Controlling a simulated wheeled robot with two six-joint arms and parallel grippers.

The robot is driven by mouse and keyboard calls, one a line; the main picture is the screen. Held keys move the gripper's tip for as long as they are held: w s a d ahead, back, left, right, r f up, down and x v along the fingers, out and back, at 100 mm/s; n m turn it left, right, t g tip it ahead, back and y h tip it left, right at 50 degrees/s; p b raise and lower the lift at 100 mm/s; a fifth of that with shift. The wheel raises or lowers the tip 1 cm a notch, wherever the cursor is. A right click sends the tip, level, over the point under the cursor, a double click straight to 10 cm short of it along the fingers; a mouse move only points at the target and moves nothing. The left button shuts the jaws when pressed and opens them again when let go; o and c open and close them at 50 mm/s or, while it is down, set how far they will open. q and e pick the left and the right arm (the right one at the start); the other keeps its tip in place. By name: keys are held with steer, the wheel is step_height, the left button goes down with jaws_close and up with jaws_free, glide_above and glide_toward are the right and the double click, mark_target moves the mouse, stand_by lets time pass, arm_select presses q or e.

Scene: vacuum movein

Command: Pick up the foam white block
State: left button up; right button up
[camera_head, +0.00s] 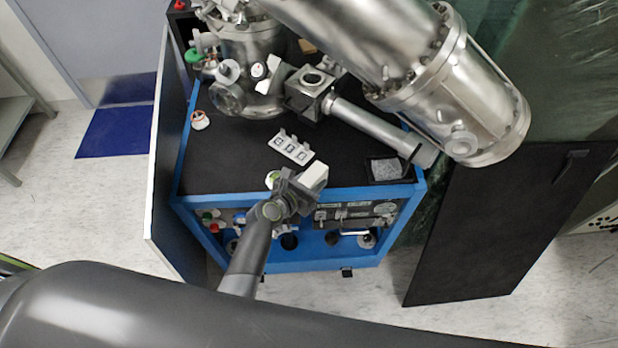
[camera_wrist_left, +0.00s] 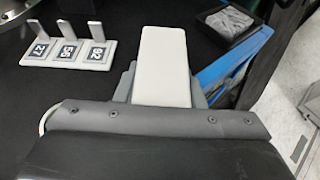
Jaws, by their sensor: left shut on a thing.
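The foam white block (camera_wrist_left: 163,65) is a plain white bar held between the fingers of my left gripper (camera_wrist_left: 164,88) in the left wrist view. In the head view the block (camera_head: 314,176) sticks out from my left gripper (camera_head: 300,188), over the front edge of the black-topped blue bench (camera_head: 225,170). My left gripper is shut on the block. From these views I cannot tell how far the block is above the bench top. My right gripper is not in view.
A white stand with numbered tags (camera_head: 290,148) is on the bench left of the block. A small black tray (camera_head: 385,170) with grey contents is at the right. A large steel vacuum vessel (camera_head: 440,80) and pipe (camera_head: 372,128) crowd the back.

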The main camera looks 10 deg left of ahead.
arm_select(q)
steer(key=shift+s+a, duration=0.2)
steer(key=shift+s, duration=0.1)
steer(key=o, duration=1)
steer(key=shift+o, duration=0.2)
steer(key=v, duration=1.7)
steer(key=shift+s, duration=0.2)
steer(key=shift+o, duration=0.3)
